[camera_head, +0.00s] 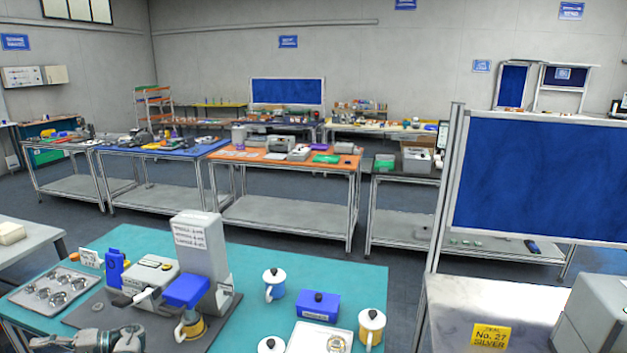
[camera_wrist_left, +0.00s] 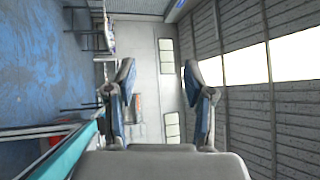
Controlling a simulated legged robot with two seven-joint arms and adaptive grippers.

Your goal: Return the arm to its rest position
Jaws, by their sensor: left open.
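My left gripper shows in the left wrist view (camera_wrist_left: 159,78), its two fingers well apart with nothing between them. Behind the fingers that view shows a wall, windows and a ribbed ceiling, turned sideways. In the head view part of my grey left arm (camera_head: 108,340) is at the bottom left, low by the front of the teal table (camera_head: 255,252). I cannot make out its fingertips there. A grey-white machine (camera_head: 198,245) with a labelled upright panel stands on a dark base just beyond the arm. My right gripper is in neither view.
On the teal table are a metal tray (camera_head: 42,293), a blue upright item (camera_head: 114,268), a blue box (camera_head: 318,306) and white lidded mugs, one of them here (camera_head: 274,281). A blue board (camera_head: 545,180) stands at the right. Workbenches line the back.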

